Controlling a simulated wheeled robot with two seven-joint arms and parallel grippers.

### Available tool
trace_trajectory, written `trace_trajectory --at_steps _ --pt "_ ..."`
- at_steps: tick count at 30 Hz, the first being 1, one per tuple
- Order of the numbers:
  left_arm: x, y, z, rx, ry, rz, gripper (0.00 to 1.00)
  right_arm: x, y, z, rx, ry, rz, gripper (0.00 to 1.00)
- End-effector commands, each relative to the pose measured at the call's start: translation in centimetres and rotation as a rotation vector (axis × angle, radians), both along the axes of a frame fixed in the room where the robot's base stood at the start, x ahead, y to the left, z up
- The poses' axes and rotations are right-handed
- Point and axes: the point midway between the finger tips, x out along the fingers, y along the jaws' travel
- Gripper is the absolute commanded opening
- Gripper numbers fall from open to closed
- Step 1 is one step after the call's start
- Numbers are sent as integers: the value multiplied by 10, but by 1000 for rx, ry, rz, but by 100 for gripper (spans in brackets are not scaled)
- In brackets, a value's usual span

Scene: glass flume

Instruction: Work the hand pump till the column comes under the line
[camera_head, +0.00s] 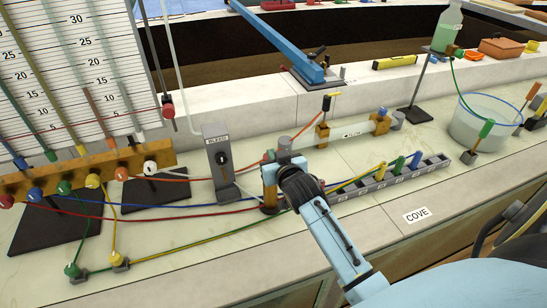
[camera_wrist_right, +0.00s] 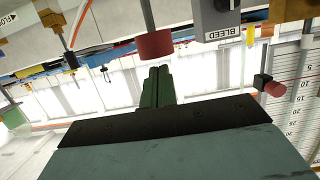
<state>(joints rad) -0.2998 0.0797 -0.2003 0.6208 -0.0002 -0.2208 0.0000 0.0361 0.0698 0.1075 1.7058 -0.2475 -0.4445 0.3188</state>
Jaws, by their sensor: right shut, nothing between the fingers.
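The gauge board (camera_head: 85,60) at the left of the head view carries slanted tubes with coloured columns and a thin red line. A red slider (camera_head: 168,109) sits at the line's right end; it also shows in the wrist view (camera_wrist_right: 273,88). A red knob (camera_wrist_right: 155,45) on a grey rod, perhaps the hand pump's handle, shows in the wrist view. My right gripper (camera_wrist_right: 156,72) is shut and empty, its tips close to that knob; contact cannot be told. In the head view my right wrist (camera_head: 298,186) hides what is behind it. My left gripper is out of view.
A grey BLEED box (camera_head: 218,162) stands left of my right wrist. Coloured hoses (camera_head: 165,214) cross the bench. A grey rack (camera_head: 400,178), a round basin (camera_head: 480,122) and a green bottle (camera_head: 447,28) are to the right. A blue lever (camera_head: 275,42) is behind.

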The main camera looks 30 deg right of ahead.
Motion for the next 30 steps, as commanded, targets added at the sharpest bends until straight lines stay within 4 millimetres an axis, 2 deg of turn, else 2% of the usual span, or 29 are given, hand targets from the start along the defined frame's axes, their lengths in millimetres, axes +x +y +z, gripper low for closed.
trace_trajectory --at_steps 13,21,30 --pt "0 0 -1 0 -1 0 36 -1 0 -7 0 1 0 0" --pt "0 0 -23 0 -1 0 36 0 0 -53 3 3 -1 0" --pt "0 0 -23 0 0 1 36 -1 0 -59 1 6 -1 0"
